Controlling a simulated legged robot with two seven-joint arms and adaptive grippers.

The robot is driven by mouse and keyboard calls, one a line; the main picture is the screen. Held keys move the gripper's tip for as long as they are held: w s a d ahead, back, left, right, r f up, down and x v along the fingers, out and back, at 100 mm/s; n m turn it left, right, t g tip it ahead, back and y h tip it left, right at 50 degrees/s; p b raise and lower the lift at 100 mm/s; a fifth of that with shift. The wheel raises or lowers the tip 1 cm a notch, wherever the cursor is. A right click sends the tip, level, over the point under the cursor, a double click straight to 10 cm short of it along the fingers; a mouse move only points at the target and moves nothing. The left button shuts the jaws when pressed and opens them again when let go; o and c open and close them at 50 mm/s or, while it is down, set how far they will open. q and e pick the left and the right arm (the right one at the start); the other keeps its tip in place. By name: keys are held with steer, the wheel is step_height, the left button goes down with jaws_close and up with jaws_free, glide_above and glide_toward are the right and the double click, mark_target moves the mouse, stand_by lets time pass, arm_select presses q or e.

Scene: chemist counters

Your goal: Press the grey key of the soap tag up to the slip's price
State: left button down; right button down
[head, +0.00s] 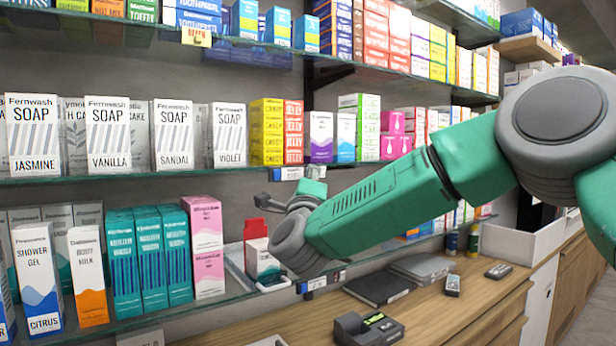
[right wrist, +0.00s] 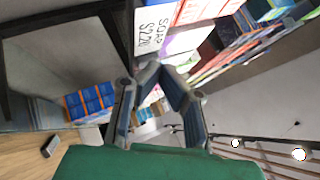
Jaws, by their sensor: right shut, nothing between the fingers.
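Soap boxes (head: 108,135) stand in a row on the middle shelf. A small electronic tag (head: 289,173) sits on that shelf's edge, right of the soap. In the right wrist view a white tag face (right wrist: 153,30) reads SOAP and about $2.20, turned sideways. I cannot make out its grey key. My right gripper (head: 264,200) is shut and empty, just below and left of the tag in the head view. Its closed fingertips (right wrist: 162,66) show just below the tag face in the wrist view; contact is unclear. A yellow slip (head: 196,37) hangs on the upper shelf edge, its writing unreadable. My left gripper is out of view.
Another tag (head: 321,281) is on the lower shelf edge. Teal boxes (head: 149,258) and a pink box (head: 207,246) stand on the lower shelf. The wooden counter (head: 455,315) holds a black device (head: 367,328) and a dark flat case (head: 380,287). My green right forearm crosses before the shelves.

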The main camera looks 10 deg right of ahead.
steer(key=shift+w+d, duration=0.1)
steer(key=shift+d, duration=0.25)
stand_by(0.3)
steer(key=shift+w+a, duration=0.3)
steer(key=shift+a, duration=0.3)
steer(key=shift+w+d, duration=0.15)
steer(key=shift+w, duration=0.1)
stand_by(0.7)
steer(key=shift+s+d+f+b, duration=0.1)
steer(key=shift+s+d+b, duration=0.7)
steer(key=shift+s+b, duration=0.2)
